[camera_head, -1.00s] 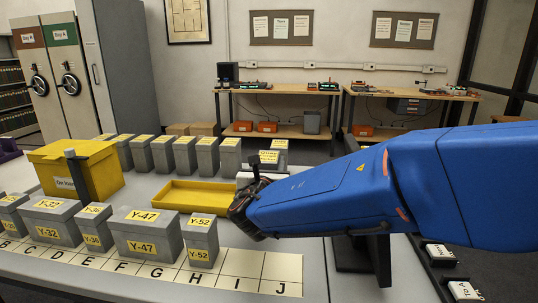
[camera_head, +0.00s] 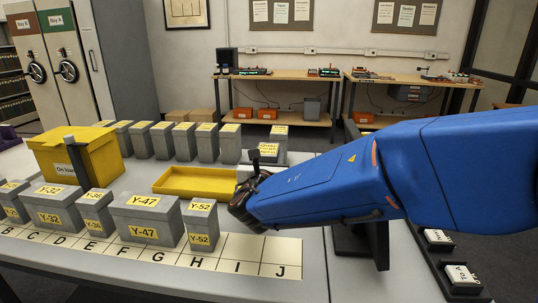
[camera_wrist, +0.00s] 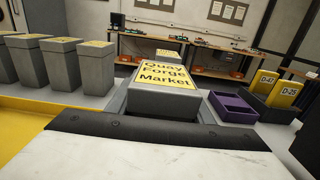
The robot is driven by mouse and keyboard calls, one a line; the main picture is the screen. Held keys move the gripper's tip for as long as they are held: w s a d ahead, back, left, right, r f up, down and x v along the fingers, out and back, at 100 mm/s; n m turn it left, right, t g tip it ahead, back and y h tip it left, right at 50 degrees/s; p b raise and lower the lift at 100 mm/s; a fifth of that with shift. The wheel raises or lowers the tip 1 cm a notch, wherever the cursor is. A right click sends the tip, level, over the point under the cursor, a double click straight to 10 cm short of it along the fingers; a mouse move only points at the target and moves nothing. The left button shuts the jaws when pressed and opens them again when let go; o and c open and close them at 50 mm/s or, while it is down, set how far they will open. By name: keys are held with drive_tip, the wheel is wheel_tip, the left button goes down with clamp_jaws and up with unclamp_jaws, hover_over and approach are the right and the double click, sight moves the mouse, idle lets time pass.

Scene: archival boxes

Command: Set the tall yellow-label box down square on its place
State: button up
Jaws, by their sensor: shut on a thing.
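The tall grey box with the yellow label "Quay Forge Market" (camera_wrist: 165,72) is held just ahead of my gripper in the wrist view. Its label (camera_head: 268,150) also shows in the head view, just behind the end of my blue arm. My gripper (camera_head: 250,188) is shut on this box. The fingertips, the lower part of the box and its base are hidden, so I cannot tell whether it touches the table. Another yellow-label box (camera_head: 281,131) stands behind it, at the right end of the back row.
Several grey boxes stand in the back row (camera_head: 207,145) on the left. A shallow yellow tray (camera_head: 198,193) lies left of my gripper. Y-47 (camera_head: 150,225) and Y-52 (camera_head: 201,226) stand by the lettered strip (camera_head: 240,262). A purple tray (camera_wrist: 232,108) lies right in the wrist view.

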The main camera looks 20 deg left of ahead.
drive_tip(key=shift+f, duration=0.45)
drive_tip(key=o, duration=1.4)
drive_tip(key=shift+s, duration=0.1)
drive_tip(key=v, duration=1.7)
drive_tip(key=shift+s, duration=0.15)
